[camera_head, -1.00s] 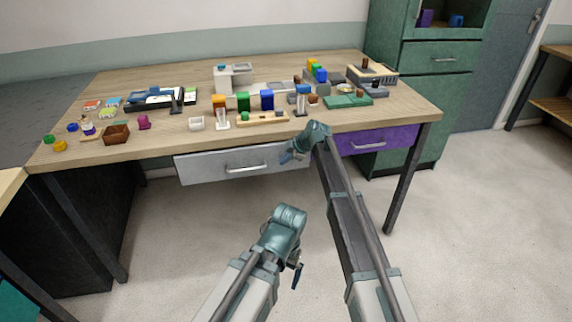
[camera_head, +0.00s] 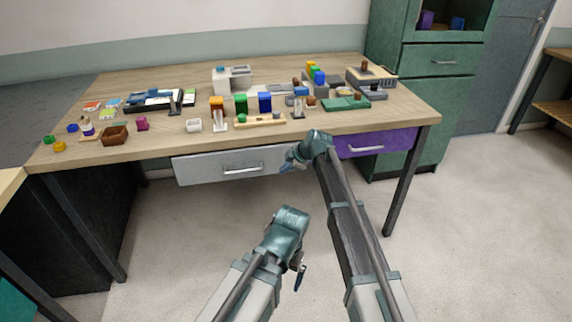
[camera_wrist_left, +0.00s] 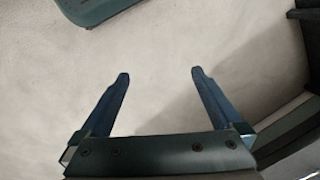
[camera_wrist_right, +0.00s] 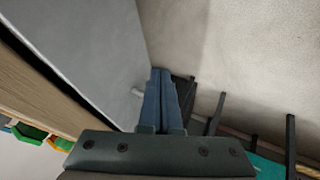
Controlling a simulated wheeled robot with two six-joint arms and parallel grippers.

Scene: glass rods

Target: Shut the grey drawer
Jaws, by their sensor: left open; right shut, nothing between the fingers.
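The grey drawer (camera_head: 205,170) is under the front of the table, with a silver bar handle (camera_head: 243,169). Its front appears to stand out a little from the table edge; how far is hard to tell. My right gripper (camera_head: 286,166) is shut and empty at the drawer front's right end. In the right wrist view its fingertips (camera_wrist_right: 161,72) are close to the grey front (camera_wrist_right: 90,45), with the handle (camera_wrist_right: 138,92) showing beyond; contact cannot be told. My left gripper (camera_head: 300,278) is open and empty, low over the floor; its spread fingers show in the left wrist view (camera_wrist_left: 158,76).
A purple drawer (camera_head: 395,141) sits right of the grey one, partly behind my right arm. The tabletop (camera_head: 170,135) carries many small blocks, trays and racks. A green cabinet (camera_head: 430,90) stands at the right. The floor before the drawers is clear.

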